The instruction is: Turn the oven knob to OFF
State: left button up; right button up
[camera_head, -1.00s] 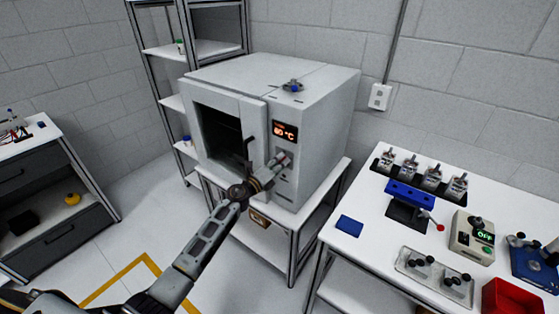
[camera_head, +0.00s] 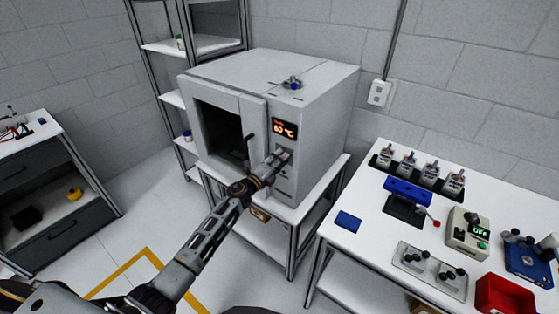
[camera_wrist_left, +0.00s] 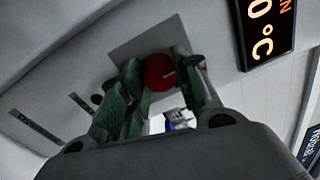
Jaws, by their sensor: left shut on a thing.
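The white oven (camera_head: 325,100) stands on a metal-framed table. Its front panel carries a lit orange temperature display (camera_head: 285,128), which also shows in part in the left wrist view (camera_wrist_left: 264,30). The oven knob (camera_wrist_left: 160,72), a red disc with a small light mark, is on a grey plate below the display. My left gripper (camera_head: 282,156) is at the panel. In the left wrist view its two green-padded fingers (camera_wrist_left: 162,88) are shut on the knob, one on each side. The gripper hides the knob in the head view. My right gripper is out of view.
The oven's dark chamber (camera_head: 222,125) and a dark handle (camera_head: 249,146) are left of the panel. A white bench (camera_head: 375,240) at the right holds several devices and a red bin (camera_head: 503,296). Shelving (camera_head: 172,98) stands behind the oven at left.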

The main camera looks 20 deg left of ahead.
pick_arm(q)
jog(key=o, duration=1)
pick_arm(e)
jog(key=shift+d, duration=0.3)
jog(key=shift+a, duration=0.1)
pick_arm(q)
jog(key=shift+s, duration=0.1)
jog(key=v, duration=1.2)
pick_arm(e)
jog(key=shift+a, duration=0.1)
pick_arm(q)
jog(key=shift+a, duration=0.1)
